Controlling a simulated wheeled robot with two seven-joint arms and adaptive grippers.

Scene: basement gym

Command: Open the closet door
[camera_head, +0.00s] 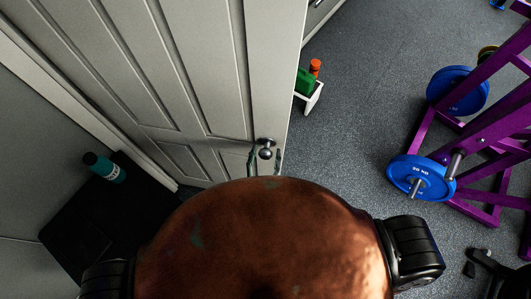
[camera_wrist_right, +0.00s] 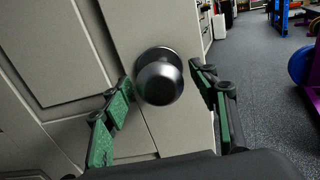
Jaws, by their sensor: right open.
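The pale grey panelled closet door (camera_head: 180,70) fills the upper left of the head view. Its round dark metal knob (camera_head: 265,148) is near the door's right edge. My right gripper (camera_head: 265,158) is at the knob, its green-padded fingers on either side. In the right wrist view, the knob (camera_wrist_right: 160,82) sits between the open fingers, with a visible gap to the right finger; contact on the left is unclear. The door panel (camera_wrist_right: 75,55) lies behind it. I cannot tell whether the door is fully closed. My left gripper is not in view.
A purple rack (camera_head: 480,135) with blue weight plates (camera_head: 423,178) stands at the right. A small white holder (camera_head: 310,98) with green and orange items is just beyond the door edge. A teal bottle (camera_head: 105,168) is at the left. Grey floor (camera_head: 350,140) between door and rack is clear.

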